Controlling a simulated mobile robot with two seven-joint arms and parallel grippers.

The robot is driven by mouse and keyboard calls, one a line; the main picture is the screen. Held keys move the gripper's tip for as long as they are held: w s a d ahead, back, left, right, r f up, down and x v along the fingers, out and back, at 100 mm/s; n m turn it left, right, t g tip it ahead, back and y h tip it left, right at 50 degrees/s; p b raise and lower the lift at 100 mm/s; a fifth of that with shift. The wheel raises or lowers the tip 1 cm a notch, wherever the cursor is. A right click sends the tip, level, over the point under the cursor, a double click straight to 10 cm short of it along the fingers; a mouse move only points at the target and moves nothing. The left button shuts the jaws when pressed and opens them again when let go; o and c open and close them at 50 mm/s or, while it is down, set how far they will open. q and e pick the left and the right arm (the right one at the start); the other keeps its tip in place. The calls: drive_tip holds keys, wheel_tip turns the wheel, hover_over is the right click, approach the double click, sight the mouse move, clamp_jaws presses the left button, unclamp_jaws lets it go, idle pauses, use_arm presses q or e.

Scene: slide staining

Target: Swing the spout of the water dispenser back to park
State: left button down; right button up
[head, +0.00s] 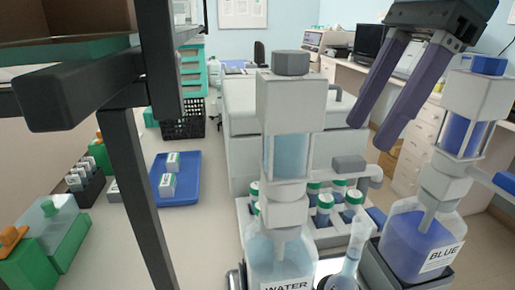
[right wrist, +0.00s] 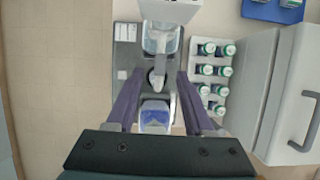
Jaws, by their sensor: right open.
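The water dispenser (head: 286,200) stands upright in the middle of the head view, with a grey cap, a clear cylinder and a bottle labelled WATER. Its grey spout (head: 350,163) points right, and its bent tip hangs above a clear flask (head: 352,250) in the picture. My right gripper (head: 373,130) is open and empty, its two purple fingers reaching down above and right of the spout, apart from it. In the right wrist view the fingers (right wrist: 160,76) are spread around the space between the two dispensers. My left gripper is not in view.
The blue dispenser (head: 410,240) stands close at right, its spout pointing right. Green-capped bottles (head: 323,207) fill a rack behind the water dispenser. A blue tray (head: 185,190) lies further left. A dark frame (head: 130,170) crosses the left foreground.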

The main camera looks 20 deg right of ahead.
sight(350, 158)
drive_tip(key=b+x, duration=0.1)
drive_tip(key=x, duration=0.3)
drive_tip(key=shift+a+f, duration=0.1)
drive_tip(key=shift+a, duration=0.05)
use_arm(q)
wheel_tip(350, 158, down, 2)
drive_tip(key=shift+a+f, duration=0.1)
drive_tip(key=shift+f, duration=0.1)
use_arm(e)
drive_tip(key=shift+w, duration=0.1)
drive_tip(key=c, duration=0.7)
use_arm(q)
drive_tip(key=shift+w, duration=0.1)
use_arm(e)
clamp_jaws()
